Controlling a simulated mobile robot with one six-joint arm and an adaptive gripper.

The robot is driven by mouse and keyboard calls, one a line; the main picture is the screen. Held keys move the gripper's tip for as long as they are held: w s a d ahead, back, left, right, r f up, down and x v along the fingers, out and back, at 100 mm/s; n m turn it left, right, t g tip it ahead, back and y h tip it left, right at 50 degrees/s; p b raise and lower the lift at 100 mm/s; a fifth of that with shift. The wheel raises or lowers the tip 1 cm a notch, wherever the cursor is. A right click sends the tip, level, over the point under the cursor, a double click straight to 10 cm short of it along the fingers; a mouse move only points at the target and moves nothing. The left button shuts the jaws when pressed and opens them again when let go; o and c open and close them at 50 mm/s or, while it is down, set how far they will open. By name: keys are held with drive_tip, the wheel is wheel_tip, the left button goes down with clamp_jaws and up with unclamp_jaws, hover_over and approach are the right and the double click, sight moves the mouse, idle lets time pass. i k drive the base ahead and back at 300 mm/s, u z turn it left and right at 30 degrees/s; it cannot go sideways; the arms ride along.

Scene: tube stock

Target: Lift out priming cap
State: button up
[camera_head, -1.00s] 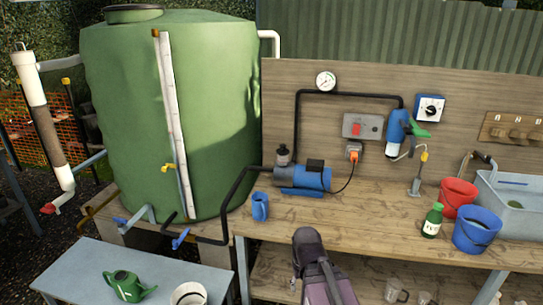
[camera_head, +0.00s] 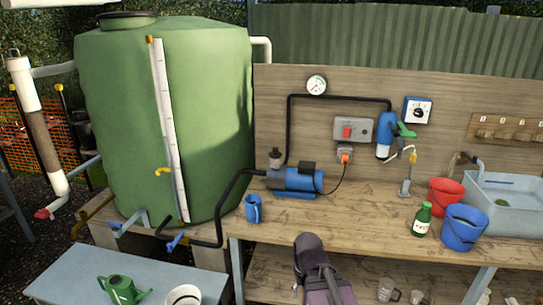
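The blue pump (camera_head: 297,180) stands on the wooden bench, left of its middle. On the left end of the pump is a small upright filler neck with a dark top (camera_head: 275,153), which looks like the priming cap. It is too small to tell whether the cap is seated or loose. A dark purple-grey link of my arm (camera_head: 316,268) rises at the bottom centre, in front of the bench and well short of the pump. My gripper's fingers do not show.
A green bottle (camera_head: 422,219), a red bucket (camera_head: 445,191) and a blue bucket (camera_head: 464,229) stand right. Bench in front of the pump is clear.

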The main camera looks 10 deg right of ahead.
sight(275, 154)
drive_tip(key=z, duration=0.1)
drive_tip(key=i, duration=0.9)
drive_tip(key=u, duration=0.1)
